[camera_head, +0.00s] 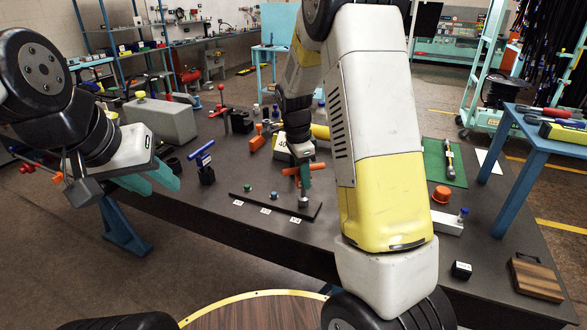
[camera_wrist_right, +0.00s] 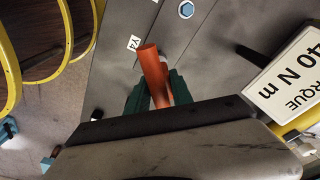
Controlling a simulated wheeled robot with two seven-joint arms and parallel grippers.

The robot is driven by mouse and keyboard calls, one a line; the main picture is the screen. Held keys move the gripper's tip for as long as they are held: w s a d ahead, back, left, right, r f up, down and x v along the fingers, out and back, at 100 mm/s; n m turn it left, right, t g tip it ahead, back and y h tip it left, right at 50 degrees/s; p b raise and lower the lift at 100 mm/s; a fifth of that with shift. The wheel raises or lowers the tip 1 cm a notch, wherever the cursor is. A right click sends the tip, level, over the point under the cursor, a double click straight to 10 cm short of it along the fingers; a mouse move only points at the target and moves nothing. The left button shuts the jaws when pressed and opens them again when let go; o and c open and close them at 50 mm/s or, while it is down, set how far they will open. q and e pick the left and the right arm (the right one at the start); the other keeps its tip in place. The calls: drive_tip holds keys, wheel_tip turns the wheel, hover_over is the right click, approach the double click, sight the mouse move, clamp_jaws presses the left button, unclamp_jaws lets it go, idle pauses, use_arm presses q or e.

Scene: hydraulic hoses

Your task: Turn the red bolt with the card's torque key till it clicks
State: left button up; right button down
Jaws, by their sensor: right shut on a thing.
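My right gripper (camera_head: 304,178) is shut on an orange T-handled key (camera_head: 291,171); the orange handle (camera_wrist_right: 152,72) also shows between the green fingers in the wrist view. The key stands about upright, its grey lower end over the right end of a black strip (camera_head: 262,205). I see no red bolt; that end of the strip is covered by the key. Greenish and blue bolts (camera_head: 274,195) show further left on the strip. The white card (camera_wrist_right: 288,84) reads "TORQUE 40 N m"; it is partly hidden behind my arm in the head view. My left gripper (camera_head: 152,182) is open and empty, left of the table.
A blue T-handled key (camera_head: 202,158) stands left of the strip and a red one (camera_head: 221,100) further back. A grey block (camera_head: 160,120) is at the back left. An orange cap (camera_head: 441,194), a green mat (camera_head: 440,172) and a wooden block (camera_head: 536,278) lie at right.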

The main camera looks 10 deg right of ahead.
drive_tip(key=shift+m, duration=1.1)
drive_tip(key=shift+m+g, duration=0.3)
drive_tip(key=shift+m, duration=0.8)
